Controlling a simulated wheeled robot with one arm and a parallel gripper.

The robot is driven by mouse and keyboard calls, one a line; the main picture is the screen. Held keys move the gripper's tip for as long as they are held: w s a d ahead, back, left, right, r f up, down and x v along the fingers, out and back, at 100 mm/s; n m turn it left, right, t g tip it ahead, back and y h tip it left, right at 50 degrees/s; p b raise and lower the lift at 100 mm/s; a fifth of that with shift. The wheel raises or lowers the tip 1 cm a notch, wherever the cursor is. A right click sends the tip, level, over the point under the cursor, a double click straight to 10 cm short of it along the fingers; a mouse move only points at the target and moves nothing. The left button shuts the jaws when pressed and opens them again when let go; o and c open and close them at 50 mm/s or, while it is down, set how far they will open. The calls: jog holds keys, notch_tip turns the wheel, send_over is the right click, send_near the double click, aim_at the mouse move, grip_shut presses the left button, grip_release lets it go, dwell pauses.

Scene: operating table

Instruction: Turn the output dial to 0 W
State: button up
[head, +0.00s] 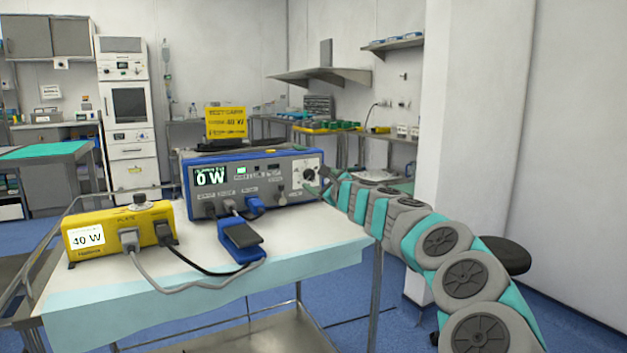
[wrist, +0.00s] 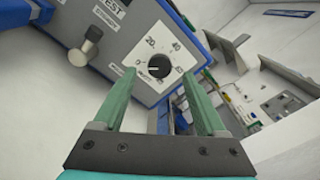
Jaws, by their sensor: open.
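The blue and grey generator (head: 290,163) stands on the draped cart, and its green display (head: 210,177) reads 0 W. Its output dial (head: 308,175) is a black knob on a white scale plate at the right end of the front panel. In the wrist view the dial (wrist: 159,71) lies just beyond and between my fingertips, with 20 and 40 printed around it. My gripper (wrist: 163,80) is open, with a green finger to each side of the knob and nothing held. In the head view my gripper (head: 322,188) is at the panel's right end, partly hidden by my arm.
A yellow sign (head: 226,122) stands on the generator. A blue pedal (head: 240,240) and cables lie before it. A metal connector (wrist: 85,50) sticks out left of the dial.

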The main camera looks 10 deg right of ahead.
jog(key=shift+v, duration=2.1)
